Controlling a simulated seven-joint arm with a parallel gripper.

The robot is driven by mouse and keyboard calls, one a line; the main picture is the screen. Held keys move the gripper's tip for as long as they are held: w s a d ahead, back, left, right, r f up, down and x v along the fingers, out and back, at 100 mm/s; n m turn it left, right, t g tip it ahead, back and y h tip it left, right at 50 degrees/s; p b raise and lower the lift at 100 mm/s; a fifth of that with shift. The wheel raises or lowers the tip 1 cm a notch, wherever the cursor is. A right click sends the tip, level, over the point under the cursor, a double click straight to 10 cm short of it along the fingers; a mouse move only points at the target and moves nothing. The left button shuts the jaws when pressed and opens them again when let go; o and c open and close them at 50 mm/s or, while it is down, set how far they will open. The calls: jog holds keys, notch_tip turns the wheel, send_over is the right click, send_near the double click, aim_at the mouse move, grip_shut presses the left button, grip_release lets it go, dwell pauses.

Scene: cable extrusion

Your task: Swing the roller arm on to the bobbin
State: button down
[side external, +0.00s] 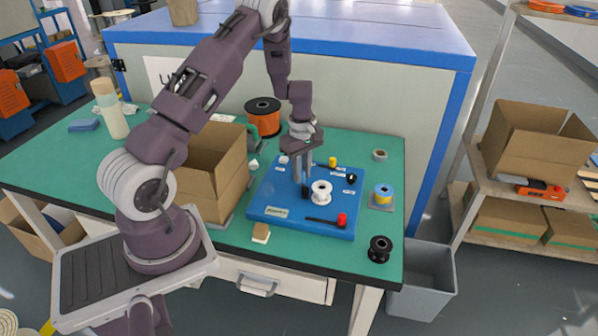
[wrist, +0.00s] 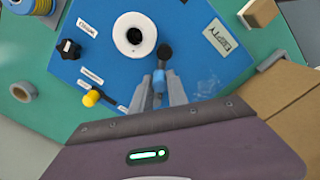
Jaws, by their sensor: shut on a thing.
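The white bobbin (side external: 321,191) sits on the blue board (side external: 266,194), and its round flange and dark centre hole show in the wrist view (wrist: 134,34). My gripper (side external: 302,178) points down at the board just left of the bobbin.
A red-knobbed lever (side external: 341,220), a yellow knob (side external: 333,161) and a black knob (side external: 351,178) stand on the board. A yellow-and-blue spool (side external: 383,194) and a black spool (side external: 379,249) stand to its right. A cardboard box (side external: 221,184) stands close on the left.

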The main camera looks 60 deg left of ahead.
aim_at(303, 171)
jog(key=shift+w+n, duration=0.2)
jog(key=shift+n, duration=0.1)
jog(key=c, duration=1.3)
grip_release()
notch_tip(303, 171, up, 7)
jog(key=shift+r, duration=0.1)
